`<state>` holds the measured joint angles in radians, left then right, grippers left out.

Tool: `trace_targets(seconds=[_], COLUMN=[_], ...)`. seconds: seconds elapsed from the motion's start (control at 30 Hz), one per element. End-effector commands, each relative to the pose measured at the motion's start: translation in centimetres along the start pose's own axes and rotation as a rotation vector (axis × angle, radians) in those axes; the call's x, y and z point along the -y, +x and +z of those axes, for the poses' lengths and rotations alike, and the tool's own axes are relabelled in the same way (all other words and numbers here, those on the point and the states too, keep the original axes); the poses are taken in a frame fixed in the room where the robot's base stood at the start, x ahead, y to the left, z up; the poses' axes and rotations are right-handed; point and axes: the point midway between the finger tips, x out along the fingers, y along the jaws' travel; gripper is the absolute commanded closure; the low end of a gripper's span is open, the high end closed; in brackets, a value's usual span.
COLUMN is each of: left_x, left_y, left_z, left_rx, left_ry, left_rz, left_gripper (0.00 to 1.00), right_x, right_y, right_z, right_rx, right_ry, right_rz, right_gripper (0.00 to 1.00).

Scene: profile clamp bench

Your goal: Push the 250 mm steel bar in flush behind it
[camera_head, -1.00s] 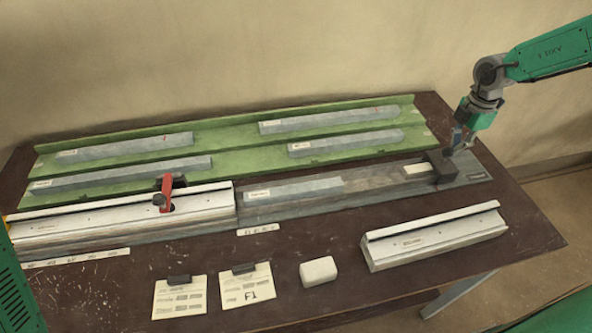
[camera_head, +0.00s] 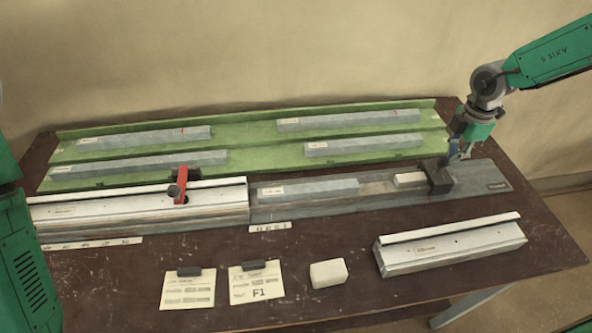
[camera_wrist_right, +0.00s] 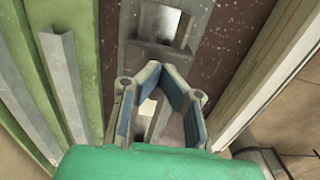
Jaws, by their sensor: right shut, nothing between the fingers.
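A grey steel bar (camera_head: 308,187) with a white label at its left end lies in the dark channel (camera_head: 380,205), just right of the white profile (camera_head: 140,208); I cannot tell whether they touch. The label is too small to read. A dark block (camera_head: 437,177) straddles the channel's right part, with a pale piece (camera_head: 409,180) at its left side. My right gripper (camera_head: 455,152) is beside that block, at its upper right. In the right wrist view, its blue-padded fingers (camera_wrist_right: 160,68) meet at the tips, empty, below the block's opening (camera_wrist_right: 163,25). My left gripper is out of view.
A red-handled clamp (camera_head: 181,185) sits on the white profile. A green rack (camera_head: 260,142) with several grey bars stands behind. In front are two note cards (camera_head: 256,283), a white block (camera_head: 328,273) and a loose white profile (camera_head: 450,245).

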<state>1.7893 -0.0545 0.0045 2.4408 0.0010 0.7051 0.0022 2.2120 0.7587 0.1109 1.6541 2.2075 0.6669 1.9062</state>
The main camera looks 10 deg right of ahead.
Motion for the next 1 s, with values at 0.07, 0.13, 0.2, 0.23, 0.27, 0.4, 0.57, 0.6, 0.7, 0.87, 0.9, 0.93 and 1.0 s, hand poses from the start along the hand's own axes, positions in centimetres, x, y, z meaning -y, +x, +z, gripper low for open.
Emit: trace_targets(seconds=[0.07,0.13,0.2,0.23,0.27,0.4,0.57,0.6,0.7,0.87,0.9,0.93,1.0], left_x=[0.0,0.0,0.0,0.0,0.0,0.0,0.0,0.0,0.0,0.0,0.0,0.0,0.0], left_y=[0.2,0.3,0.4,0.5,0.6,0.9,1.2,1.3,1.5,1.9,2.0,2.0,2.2], left_z=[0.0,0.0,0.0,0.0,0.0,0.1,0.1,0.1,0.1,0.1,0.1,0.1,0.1], left_rx=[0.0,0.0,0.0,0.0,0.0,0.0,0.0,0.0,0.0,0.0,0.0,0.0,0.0], left_ry=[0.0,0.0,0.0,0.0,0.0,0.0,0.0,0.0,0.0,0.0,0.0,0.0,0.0], left_rz=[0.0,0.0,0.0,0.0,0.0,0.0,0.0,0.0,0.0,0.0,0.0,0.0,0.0], left_gripper=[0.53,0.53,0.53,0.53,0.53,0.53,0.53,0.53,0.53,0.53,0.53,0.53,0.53], right_x=[0.0,-0.1,-0.1,0.0,-0.1,-0.1,0.0,0.0,-0.1,0.0,0.0,0.0,0.0], right_y=[0.1,0.2,0.2,0.2,0.2,0.2,0.1,0.1,0.1,0.1,0.1,0.1,0.1], right_z=[-0.6,-1.1,-1.6,-1.8,-2.0,-3.2,-4.5,-4.8,-5.6,-6.7,-7.0,-7.2,-7.7], right_rx=[-0.003,-0.003,-0.003,-0.003,-0.003,-0.002,0.0,0.0,0.0,-0.001,-0.001,-0.001,-0.001], right_ry=[-0.001,0.0,-0.001,-0.001,-0.001,-0.002,-0.002,-0.002,-0.001,-0.001,-0.001,-0.001,0.0], right_rz=[0.0,0.001,0.001,0.0,0.0,0.0,0.0,0.0,0.002,0.002,0.002,0.002,0.001], right_gripper=[1.0,1.0,1.0,1.0,1.0,1.0,1.0,1.0,1.0,1.0,1.0,1.0,1.0])
